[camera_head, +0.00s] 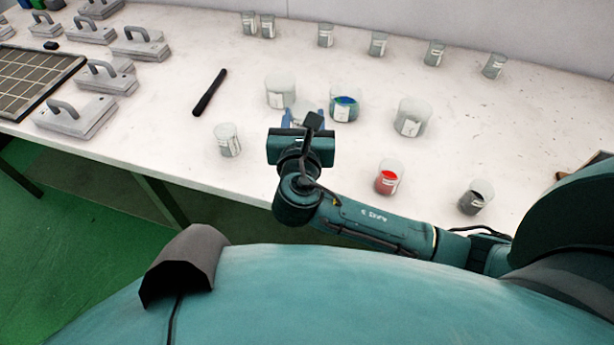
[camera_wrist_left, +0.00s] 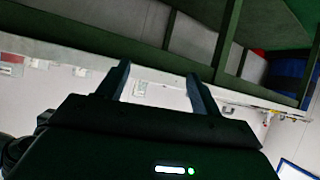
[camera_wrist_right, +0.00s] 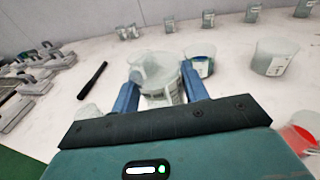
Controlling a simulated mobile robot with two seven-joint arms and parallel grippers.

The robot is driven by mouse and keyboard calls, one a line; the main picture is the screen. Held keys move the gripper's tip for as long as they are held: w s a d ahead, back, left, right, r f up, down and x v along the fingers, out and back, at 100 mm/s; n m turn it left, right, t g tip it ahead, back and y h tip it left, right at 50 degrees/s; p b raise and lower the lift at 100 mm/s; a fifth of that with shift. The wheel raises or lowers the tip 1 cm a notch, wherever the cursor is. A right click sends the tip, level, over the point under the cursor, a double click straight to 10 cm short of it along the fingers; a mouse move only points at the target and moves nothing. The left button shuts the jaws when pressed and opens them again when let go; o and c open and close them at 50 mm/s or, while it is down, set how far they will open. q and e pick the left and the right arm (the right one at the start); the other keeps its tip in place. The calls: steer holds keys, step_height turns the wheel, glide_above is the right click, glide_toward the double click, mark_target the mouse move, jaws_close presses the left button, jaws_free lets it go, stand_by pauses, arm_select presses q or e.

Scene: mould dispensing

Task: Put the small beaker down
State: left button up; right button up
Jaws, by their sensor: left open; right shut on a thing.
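In the head view my right gripper (camera_head: 304,118) is over the table and mostly hides the held beaker. A large clear beaker (camera_head: 281,92) stands just beyond it, and shows partly behind the held one in the right wrist view. A beaker with blue-green contents (camera_head: 344,108) stands to the right of the gripper. My left gripper (camera_wrist_left: 160,78) is open and empty in the left wrist view, away from the beakers.
A large beaker (camera_head: 412,120), a red-filled beaker (camera_head: 388,180) and a dark-filled one (camera_head: 475,199) stand to the right. A small clear beaker (camera_head: 228,141) stands left, near a black stick (camera_head: 209,92). Several beakers line the back. Handled blocks (camera_head: 76,115) fill the left side.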

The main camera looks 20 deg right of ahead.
steer(key=shift+s+a+f, duration=0.1)
steer(key=shift+s, duration=0.1)
step_height(320, 180, down, 5)
steer(key=shift+f+b, duration=0.15)
steer(key=shift+b, duration=0.4)
arm_select(q)
steer(key=shift+w+f+b, duration=0.25)
steer(key=shift+f+b, duration=0.15)
steer(key=shift+f, duration=0.05)
arm_select(e)
steer(key=shift+f, duration=2.2)
steer(key=shift+f, duration=0.1)
steer(key=o, duration=1)
